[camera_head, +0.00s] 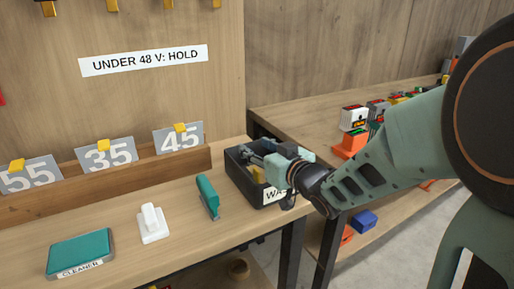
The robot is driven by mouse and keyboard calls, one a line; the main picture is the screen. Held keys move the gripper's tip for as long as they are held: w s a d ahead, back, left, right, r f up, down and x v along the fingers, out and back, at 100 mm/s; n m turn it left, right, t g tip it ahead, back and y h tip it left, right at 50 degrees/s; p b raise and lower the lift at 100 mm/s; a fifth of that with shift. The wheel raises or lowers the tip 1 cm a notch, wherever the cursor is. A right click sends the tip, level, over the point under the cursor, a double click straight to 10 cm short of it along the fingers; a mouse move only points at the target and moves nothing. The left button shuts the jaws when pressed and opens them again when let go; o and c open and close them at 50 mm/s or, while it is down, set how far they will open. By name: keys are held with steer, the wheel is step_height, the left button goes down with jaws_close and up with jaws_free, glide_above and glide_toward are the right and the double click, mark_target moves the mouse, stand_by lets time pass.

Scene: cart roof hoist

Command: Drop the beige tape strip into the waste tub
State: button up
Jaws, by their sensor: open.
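The black waste tub (237,173) stands at the right end of the wooden bench, with a white label partly reading "WA" on its front. My gripper (256,160) is open and reaches in from the right, its fingers over and partly inside the tub's opening. A small yellow-beige piece (259,175) shows inside the tub just below my gripper. It is partly hidden, and I cannot tell for sure whether it is the beige tape strip or whether it touches a finger. No other beige strip shows on the bench.
A teal upright tool (208,196), a white handled block (152,223) and a teal cleaner pad (80,252) stand left of the tub. Number cards (110,154) sit in a wooden rack behind. A second bench (300,125) with several colored parts lies right. Bare bench top lies between them.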

step_height(320, 180, up, 7)
steer(key=p, duration=0.6)
stand_by(0.6)
